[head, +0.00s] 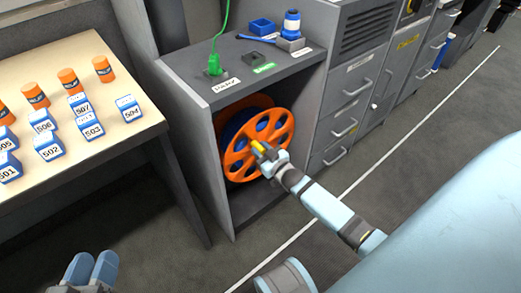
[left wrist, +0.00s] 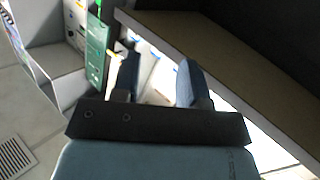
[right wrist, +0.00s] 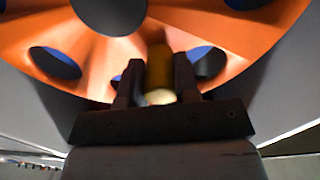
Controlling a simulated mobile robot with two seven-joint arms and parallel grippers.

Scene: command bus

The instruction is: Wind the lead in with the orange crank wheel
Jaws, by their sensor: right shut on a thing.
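The orange crank wheel (head: 240,161) sits upright on a blue drum inside the open grey cabinet, and fills the top of the right wrist view (right wrist: 215,35). My right gripper (head: 267,155) is shut on the wheel's yellow handle (right wrist: 159,72). The green lead (head: 224,25) rises from a green plug (head: 213,68) on the cabinet top.
A wooden table (head: 120,135) at the left holds orange cans and numbered blue-and-white blocks. A blue tray (head: 262,26) and a blue bottle (head: 291,23) stand on the cabinet top. Grey drawers (head: 340,125) adjoin at the right. The floor in front is clear.

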